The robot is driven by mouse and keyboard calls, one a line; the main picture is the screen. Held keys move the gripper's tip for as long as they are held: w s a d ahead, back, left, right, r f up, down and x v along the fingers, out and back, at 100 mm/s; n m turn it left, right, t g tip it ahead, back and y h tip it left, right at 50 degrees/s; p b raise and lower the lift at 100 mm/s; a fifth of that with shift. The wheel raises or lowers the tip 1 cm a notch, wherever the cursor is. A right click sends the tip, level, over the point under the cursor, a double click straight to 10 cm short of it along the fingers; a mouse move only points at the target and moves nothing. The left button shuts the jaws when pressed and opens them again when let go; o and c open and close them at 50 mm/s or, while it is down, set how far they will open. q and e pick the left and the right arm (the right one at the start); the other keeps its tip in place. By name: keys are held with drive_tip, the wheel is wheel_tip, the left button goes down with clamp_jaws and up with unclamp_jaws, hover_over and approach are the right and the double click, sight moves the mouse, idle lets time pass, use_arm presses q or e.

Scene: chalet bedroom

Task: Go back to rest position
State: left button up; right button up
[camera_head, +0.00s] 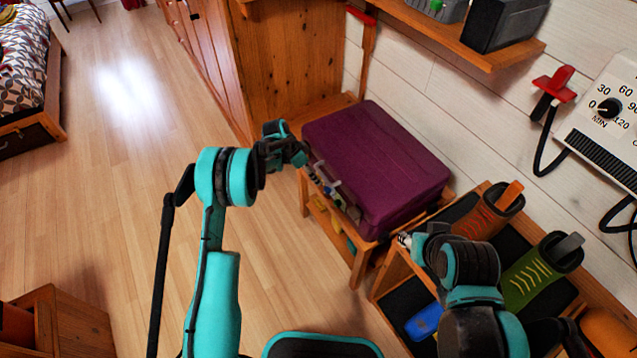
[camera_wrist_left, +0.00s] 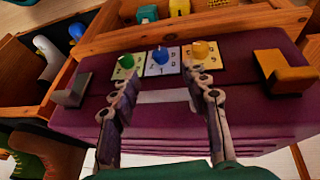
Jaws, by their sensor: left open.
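My left gripper (camera_head: 318,180) is in front of the latch side of a purple suitcase (camera_head: 375,160) in the head view. Beyond the fingers, the suitcase (camera_wrist_left: 255,120) carries a green knob (camera_wrist_left: 126,61), a blue knob (camera_wrist_left: 160,55) and a yellow knob (camera_wrist_left: 200,49) on number cards.
The suitcase lies on a wooden bench (camera_head: 357,268) with small items on its lower shelf. A shoe rack (camera_head: 388,285) holds orange-marked (camera_head: 487,212) and green (camera_head: 540,275) shoes. A wooden cabinet (camera_head: 290,60) stands behind. The wooden floor (camera_head: 110,200) at left is clear.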

use_arm(q)
drive_tip(key=shift+v, duration=1.1)
drive_tip(key=s+a+r+n+t+y, duration=0.1)
drive_tip(key=s+r+n, duration=0.1)
drive_tip(key=s+r, duration=0.35)
drive_tip(key=s+a+r+n+t, duration=0.1)
drive_tip(key=s+r, duration=0.1)
drive_tip(key=r, duration=0.7)
drive_tip(key=s+a+r+n+t+y, duration=0.1)
drive_tip(key=s+r+n, duration=0.1)
drive_tip(key=s+r, duration=0.35)
drive_tip(key=s+a+r+n+t+y, duration=0.1)
drive_tip(key=s+a+n, duration=0.1)
drive_tip(key=s, duration=0.9)
drive_tip(key=s+a+r+n+t+y, duration=0.1)
drive_tip(key=s+a+r+n+t, duration=0.1)
drive_tip(key=s, duration=0.9)
drive_tip(key=shift+s+a+r+n+y, duration=0.3)
drive_tip(key=shift+s+a+n+y, duration=0.15)
drive_tip(key=shift+n, duration=0.55)
